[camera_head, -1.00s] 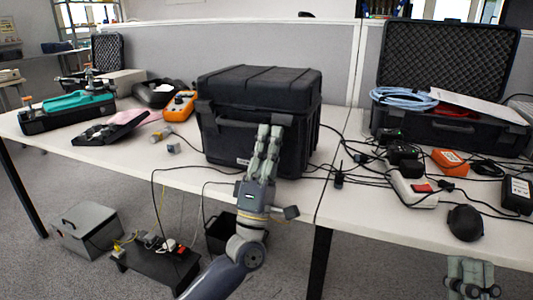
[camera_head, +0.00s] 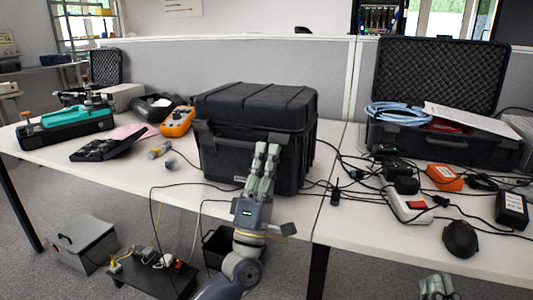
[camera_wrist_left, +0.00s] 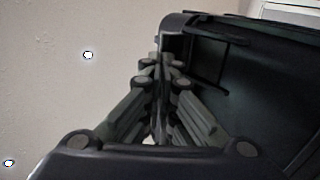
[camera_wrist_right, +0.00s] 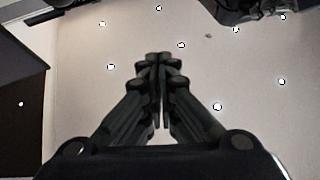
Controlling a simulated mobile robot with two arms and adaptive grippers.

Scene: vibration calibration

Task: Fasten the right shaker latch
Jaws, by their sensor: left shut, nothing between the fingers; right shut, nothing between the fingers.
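The large black case (camera_head: 255,110) stands on the table in the head view, its lid down. Its right latch (camera_head: 279,137) sticks out at the front right, under the lid edge; I cannot tell whether it is fastened. My left gripper (camera_head: 268,149) is shut and empty, its fingertips just below this latch; whether they touch is unclear. In the left wrist view the closed fingers (camera_wrist_left: 162,68) lie beside the dark case wall (camera_wrist_left: 255,85). My right gripper (camera_head: 437,280) shows at the bottom edge of the head view, away from the case. It is shut and empty in the right wrist view (camera_wrist_right: 158,60).
An open foam-lined case (camera_head: 440,85) stands at the right. An orange meter (camera_head: 177,122) and a teal device (camera_head: 65,120) are at the left.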

